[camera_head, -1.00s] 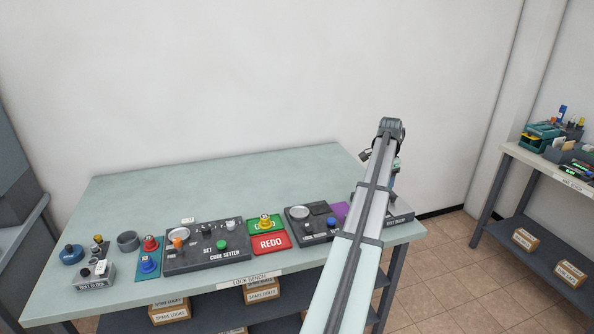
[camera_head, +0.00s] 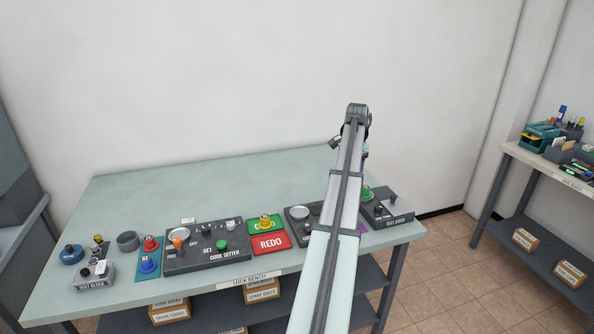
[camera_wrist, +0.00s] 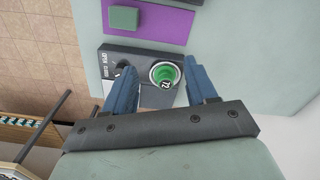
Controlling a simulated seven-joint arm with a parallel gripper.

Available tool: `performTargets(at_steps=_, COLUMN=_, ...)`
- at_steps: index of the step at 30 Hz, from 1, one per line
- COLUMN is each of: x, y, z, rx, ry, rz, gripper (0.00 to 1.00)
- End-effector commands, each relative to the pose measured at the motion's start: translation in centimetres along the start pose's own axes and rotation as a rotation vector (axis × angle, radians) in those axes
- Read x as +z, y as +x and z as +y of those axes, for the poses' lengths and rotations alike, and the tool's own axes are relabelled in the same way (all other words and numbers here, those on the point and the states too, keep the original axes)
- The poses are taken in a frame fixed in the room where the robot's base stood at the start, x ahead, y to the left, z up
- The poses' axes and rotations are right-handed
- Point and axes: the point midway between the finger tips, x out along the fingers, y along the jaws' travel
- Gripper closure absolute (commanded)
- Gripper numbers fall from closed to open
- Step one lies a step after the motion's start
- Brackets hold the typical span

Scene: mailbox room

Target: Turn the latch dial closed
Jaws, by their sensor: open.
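A dark grey unit (camera_head: 398,215) stands at the bench's right end. It carries a small black dial (camera_head: 379,208) and a green round piece (camera_head: 366,193). In the wrist view, the same black dial (camera_wrist: 124,68) sits beside small white lettering on the unit's face (camera_wrist: 145,60), partly behind a fingertip. The green piece (camera_wrist: 163,73) is in a pale ring and bears a tag that seems to read 72. My gripper (camera_wrist: 160,72) is open, its blue fingers on either side of the green piece in this picture. Contact and the dial's exact setting cannot be told.
A purple mat with a green block (camera_wrist: 123,18) lies beside the unit. To the left stand another dark unit (camera_head: 297,226), a red REDO pad (camera_head: 271,242) and the code setter (camera_head: 210,246). The back of the bench (camera_head: 210,185) is clear.

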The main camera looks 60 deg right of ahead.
Motion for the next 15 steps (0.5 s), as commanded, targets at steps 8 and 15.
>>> performTargets(at_steps=8, x=2.8, y=0.6, z=-3.6, rx=-0.014, ry=-0.072, rz=0.003, gripper=0.43)
performTargets(at_steps=15, x=5.3, y=1.0, z=-6.5, rx=-0.025, ry=-0.131, rz=0.004, gripper=0.43)
